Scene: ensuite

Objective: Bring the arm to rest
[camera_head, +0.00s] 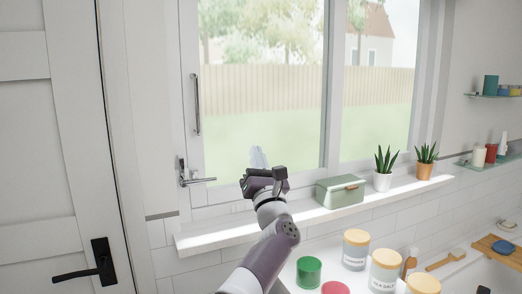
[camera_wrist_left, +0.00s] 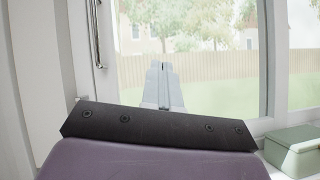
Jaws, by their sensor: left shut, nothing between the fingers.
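My left arm comes up from the bottom of the head view, and my left gripper (camera_head: 258,155) is raised in front of the window, above the sill. Its pale fingers are together with nothing between them. In the left wrist view, the left gripper (camera_wrist_left: 164,80) points toward the window glass with its fingers closed side by side. I cannot tell from these views whether the fingers touch the window. My right gripper is in neither view.
The window sill (camera_head: 220,233) holds a green box (camera_head: 340,191) and two potted plants (camera_head: 383,169). A window handle (camera_head: 196,180) is left of the gripper. Several jars (camera_head: 356,249) stand below the sill. A door with a black handle (camera_head: 88,272) is at the left.

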